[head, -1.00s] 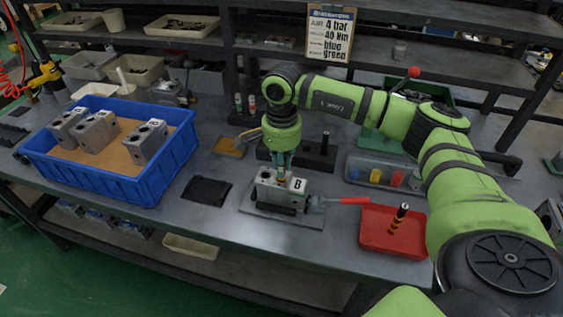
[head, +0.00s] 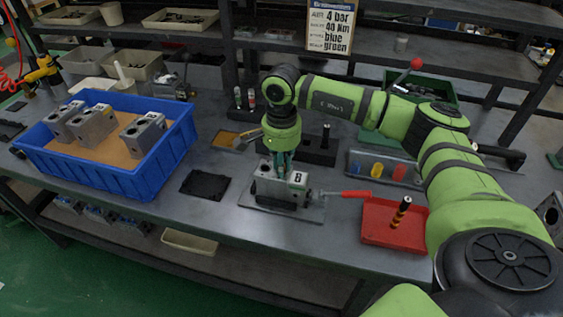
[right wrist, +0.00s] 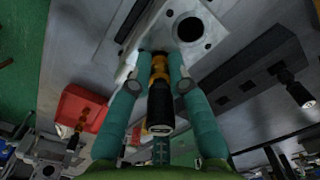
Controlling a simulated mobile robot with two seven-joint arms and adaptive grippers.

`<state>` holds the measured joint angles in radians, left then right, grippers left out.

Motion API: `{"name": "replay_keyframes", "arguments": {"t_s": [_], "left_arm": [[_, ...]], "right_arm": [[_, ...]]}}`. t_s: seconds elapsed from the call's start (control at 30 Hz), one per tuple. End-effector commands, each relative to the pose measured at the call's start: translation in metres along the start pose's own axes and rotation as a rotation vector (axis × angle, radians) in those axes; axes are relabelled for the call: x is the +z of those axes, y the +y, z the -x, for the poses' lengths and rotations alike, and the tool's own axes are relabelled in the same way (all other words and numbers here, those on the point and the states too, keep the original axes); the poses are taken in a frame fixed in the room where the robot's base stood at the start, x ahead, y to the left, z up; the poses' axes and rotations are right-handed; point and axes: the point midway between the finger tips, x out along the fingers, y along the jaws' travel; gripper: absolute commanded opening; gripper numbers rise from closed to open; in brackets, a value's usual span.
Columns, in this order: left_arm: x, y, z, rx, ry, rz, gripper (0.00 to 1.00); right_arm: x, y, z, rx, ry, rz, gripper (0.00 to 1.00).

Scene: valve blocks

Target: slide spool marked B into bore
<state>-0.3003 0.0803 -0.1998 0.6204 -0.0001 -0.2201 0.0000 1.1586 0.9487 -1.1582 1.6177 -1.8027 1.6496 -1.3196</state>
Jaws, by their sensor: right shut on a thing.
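My right gripper (head: 281,170) points down over the top of the grey valve block marked B (head: 268,187). It is shut on a black and gold spool (right wrist: 160,98), seen between the teal fingers in the right wrist view (right wrist: 158,85). No letter on the spool is legible. The spool's far end is at the block's face (right wrist: 207,55); I cannot tell whether it has entered a hole. A round dark bore (right wrist: 190,28) shows open beside that end. My left gripper is not in view.
The block stands on a grey plate (head: 312,215) beside a red-handled tool (head: 355,194). A red tray (head: 378,235) at the right holds another black and gold spool (head: 402,213). A blue bin (head: 120,180) at the left holds several grey blocks. A black mat (head: 205,185) lies between.

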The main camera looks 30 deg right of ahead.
Motion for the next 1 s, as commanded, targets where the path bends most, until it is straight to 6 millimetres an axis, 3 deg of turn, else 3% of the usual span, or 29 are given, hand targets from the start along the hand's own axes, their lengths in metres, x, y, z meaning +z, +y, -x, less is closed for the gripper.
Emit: {"name": "replay_keyframes", "arguments": {"t_s": [0.03,0.07,0.1,0.13,0.57,1.0], "left_arm": [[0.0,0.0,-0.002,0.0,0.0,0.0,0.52],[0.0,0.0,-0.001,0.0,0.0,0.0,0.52],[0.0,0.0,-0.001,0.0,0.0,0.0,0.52],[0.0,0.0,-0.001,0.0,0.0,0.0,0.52],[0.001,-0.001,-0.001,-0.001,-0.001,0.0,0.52],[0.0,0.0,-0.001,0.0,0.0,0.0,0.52]], "right_arm": [[0.0,0.0,-0.002,-0.001,0.0,0.0,0.0],[0.0,0.0,-0.001,-0.002,0.0,0.0,0.27],[0.0,0.0,-0.001,-0.001,0.0,0.0,0.43],[0.0,0.0,-0.001,-0.001,0.0,0.0,0.46],[0.0,-0.001,0.006,-0.002,0.0,0.0,0.46],[0.0,-0.001,0.092,-0.004,0.0,0.001,0.46]]}}
